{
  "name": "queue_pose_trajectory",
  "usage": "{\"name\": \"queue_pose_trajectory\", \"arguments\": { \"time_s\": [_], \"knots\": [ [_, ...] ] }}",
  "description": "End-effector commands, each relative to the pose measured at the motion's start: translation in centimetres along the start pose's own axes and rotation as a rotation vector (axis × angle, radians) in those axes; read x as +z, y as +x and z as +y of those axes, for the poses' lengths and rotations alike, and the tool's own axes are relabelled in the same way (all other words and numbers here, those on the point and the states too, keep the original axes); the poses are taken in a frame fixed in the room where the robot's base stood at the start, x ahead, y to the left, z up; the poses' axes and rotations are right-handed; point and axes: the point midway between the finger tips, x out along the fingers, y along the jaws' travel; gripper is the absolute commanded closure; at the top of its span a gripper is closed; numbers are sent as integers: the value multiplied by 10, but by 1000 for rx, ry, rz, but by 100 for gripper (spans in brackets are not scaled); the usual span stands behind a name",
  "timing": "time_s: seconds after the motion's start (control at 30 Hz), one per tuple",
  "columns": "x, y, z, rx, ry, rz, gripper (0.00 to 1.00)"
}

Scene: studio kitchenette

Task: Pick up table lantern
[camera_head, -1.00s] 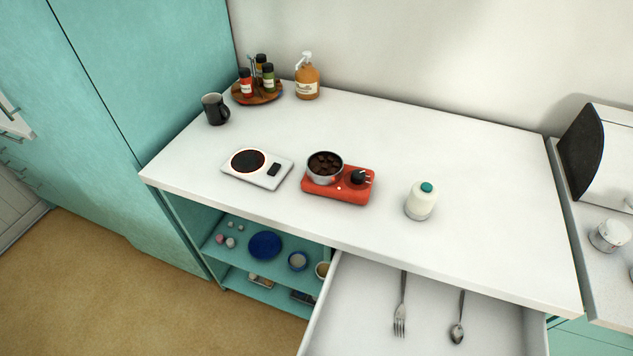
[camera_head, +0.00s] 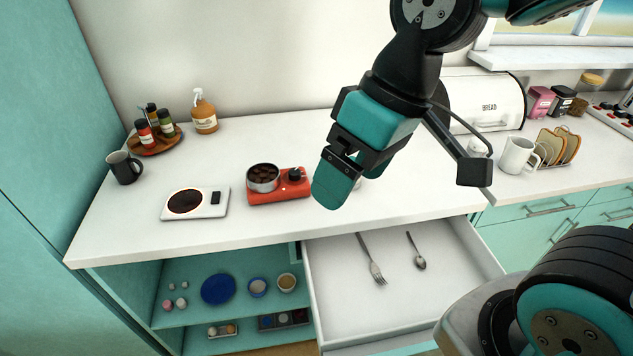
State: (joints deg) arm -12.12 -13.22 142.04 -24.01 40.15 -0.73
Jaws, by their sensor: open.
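The item I take for the table lantern is a small white rounded body with a teal cap in the earlier view. Now it is mostly hidden behind my gripper, and only a pale bit of the lantern (camera_head: 361,184) shows on the white counter, right of the red burner. I cannot tell how far the fingers are from the lantern.
A mug (camera_head: 124,168) and a soap bottle (camera_head: 204,112) are farther left. An open drawer (camera_head: 330,300) with cutlery juts out in front.

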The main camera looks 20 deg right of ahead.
Motion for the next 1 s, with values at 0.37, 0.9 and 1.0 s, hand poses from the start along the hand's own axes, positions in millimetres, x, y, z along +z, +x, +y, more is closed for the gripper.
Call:
{"name": "queue_pose_trajectory", "arguments": {
  "time_s": [0.37,0.9,1.0],
  "knots": [
    [-95,71,272,375,419,196,8],
    [-108,148,348,432,468,211,8],
    [-110,163,356,432,467,213,8]
  ]
}}
